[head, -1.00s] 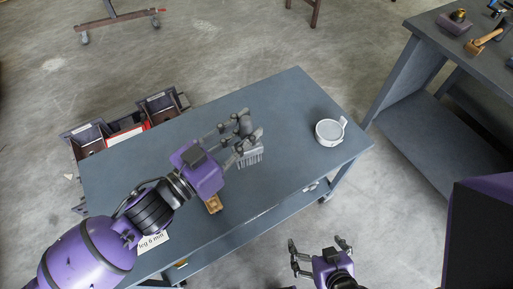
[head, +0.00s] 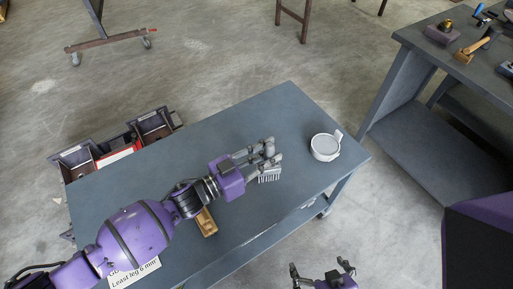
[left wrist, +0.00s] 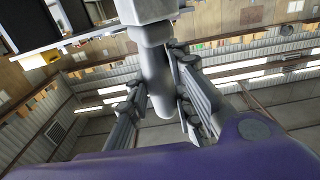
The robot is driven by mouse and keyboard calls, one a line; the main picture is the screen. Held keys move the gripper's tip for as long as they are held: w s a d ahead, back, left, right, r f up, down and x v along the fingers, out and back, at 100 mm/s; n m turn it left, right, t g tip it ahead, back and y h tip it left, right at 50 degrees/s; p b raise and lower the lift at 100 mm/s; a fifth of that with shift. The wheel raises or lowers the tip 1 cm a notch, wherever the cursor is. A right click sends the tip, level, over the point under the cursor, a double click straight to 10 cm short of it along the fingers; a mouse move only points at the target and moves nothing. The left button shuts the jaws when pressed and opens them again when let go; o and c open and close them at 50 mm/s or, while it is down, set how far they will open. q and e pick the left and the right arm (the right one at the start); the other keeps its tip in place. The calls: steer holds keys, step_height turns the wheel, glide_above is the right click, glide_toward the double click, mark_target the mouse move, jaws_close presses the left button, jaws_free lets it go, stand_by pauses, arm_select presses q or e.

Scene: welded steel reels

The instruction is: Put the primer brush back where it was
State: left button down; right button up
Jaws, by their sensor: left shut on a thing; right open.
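The primer brush (head: 269,179) is grey with pale bristles, held over the right half of the blue-grey table (head: 120,183). My left gripper (head: 262,156) is shut on it. In the left wrist view the brush's rounded grey handle (left wrist: 156,75) lies between the fingers, with its broader head at the top edge. I cannot tell whether the bristles touch the tabletop. A white pot (head: 325,148) with a side handle stands to the right of the brush, apart from it. My right gripper (head: 322,271) is open and empty, in front of the table's near edge.
A small wooden piece (head: 206,222) lies beneath my left arm. A paper sign (head: 135,273) is at the table's near left. Dark bins (head: 152,124) stand beyond the left edge. A second bench (head: 420,75) with tools is at right. The tabletop's far side is clear.

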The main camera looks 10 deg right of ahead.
arm_select(q)
steer(key=shift+w+d+f, duration=0.3)
steer(key=shift+d+f, duration=0.25)
steer(key=shift+f, duration=0.1)
steer(key=f, duration=0.3)
steer(key=shift+w+d+f+b, duration=0.15)
steer(key=shift+d+b, duration=0.1)
steer(key=shift+b, duration=0.15)
steer(key=shift+f, duration=0.15)
steer(key=shift+f, duration=0.3)
steer(key=c, duration=1.6)
jaws_free()
steer(key=shift+o, duration=0.2)
steer(key=shift+r, duration=0.1)
